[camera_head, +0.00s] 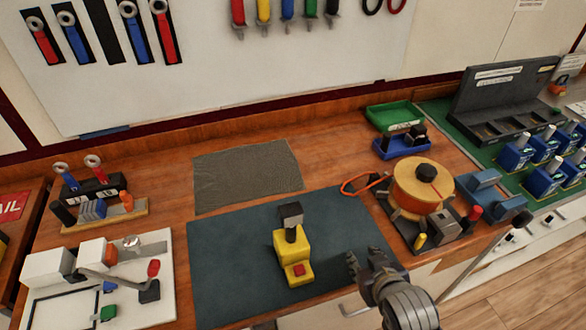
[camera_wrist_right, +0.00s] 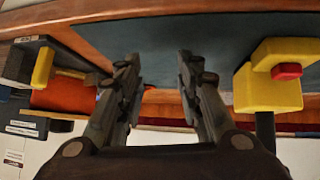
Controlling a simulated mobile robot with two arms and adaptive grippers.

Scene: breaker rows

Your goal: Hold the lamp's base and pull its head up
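The lamp (camera_head: 290,255) stands on the dark blue-grey mat (camera_head: 230,250). It has a yellow base (camera_head: 296,270) with a red button and a dark neck and head (camera_head: 291,214) above it. In the right wrist view, the yellow base (camera_wrist_right: 265,92) and red button (camera_wrist_right: 287,71) show to the right of the fingers. My right gripper (camera_head: 361,261) is to the right of the lamp, apart from it, near the mat's right edge. Its fingers (camera_wrist_right: 158,62) are spread with nothing between them. My left gripper is in neither view.
A round wooden reel (camera_head: 422,182) with an orange cord stands right of the mat. Green (camera_head: 394,116) and blue (camera_head: 402,148) trays lie behind it. A white board with switches (camera_head: 145,310) is at the left. A grey textured mat (camera_head: 247,175) lies clear behind.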

